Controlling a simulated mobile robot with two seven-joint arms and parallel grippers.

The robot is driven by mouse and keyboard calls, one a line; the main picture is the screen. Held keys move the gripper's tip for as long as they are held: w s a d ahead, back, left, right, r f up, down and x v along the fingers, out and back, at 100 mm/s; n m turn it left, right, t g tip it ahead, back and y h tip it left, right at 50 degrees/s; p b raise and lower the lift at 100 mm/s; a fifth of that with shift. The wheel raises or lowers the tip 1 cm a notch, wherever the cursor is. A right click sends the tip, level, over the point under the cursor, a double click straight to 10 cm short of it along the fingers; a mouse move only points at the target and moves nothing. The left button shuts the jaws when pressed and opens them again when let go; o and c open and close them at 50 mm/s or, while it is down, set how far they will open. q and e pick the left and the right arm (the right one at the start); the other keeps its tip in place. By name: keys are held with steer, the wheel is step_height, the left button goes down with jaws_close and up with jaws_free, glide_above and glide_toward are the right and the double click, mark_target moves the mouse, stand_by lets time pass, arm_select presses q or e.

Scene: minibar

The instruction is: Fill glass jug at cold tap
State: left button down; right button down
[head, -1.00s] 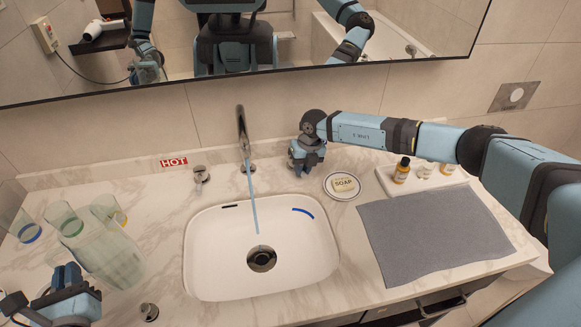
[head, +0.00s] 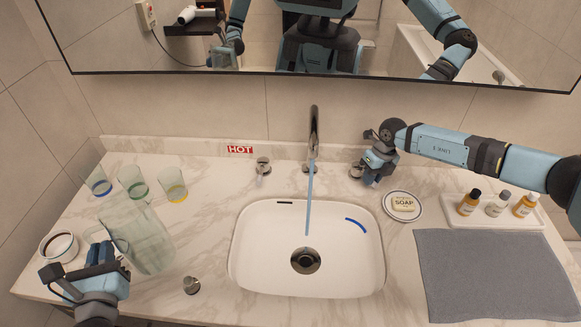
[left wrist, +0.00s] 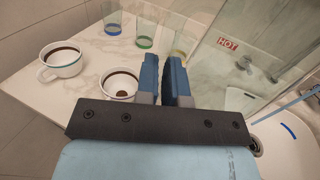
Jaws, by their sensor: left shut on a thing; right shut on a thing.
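The clear glass jug (head: 148,238) is at the left of the counter, left of the sink. My left gripper (head: 101,254) is shut at its near-left side, where the handle would be; the grip itself is partly hidden. In the left wrist view the jug's clear wall (left wrist: 235,50) is just right of the fingers (left wrist: 164,80). The spout (head: 314,125) runs a stream of water (head: 309,200) into the sink (head: 250,270). My right gripper (head: 366,171) is shut on the cold tap knob (head: 356,168), right of the spout. The hot tap (head: 263,166) stands left of the spout.
Three tumblers with blue (head: 99,183), green (head: 134,184) and yellow (head: 173,187) bands stand behind the jug. Cups (head: 60,246) are left of it. A small metal knob (head: 191,285) is between jug and sink. Soap (head: 403,204), small bottles (head: 498,205) and a grey mat (head: 480,270) are right.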

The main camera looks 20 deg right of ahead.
arm_select(q)
steer(key=shift+r, duration=0.1)
arm_select(e)
steer(key=c, duration=1.1)
jaws_free()
arm_select(q)
steer(key=shift+f+b, duration=0.5)
arm_select(e)
step_height(320, 180, up, 8)
steer(key=d, duration=0.1)
steer(key=shift+d+f, duration=0.25)
arm_select(q)
steer(key=shift+s, duration=0.1)
arm_select(e)
steer(key=shift+f, duration=0.1)
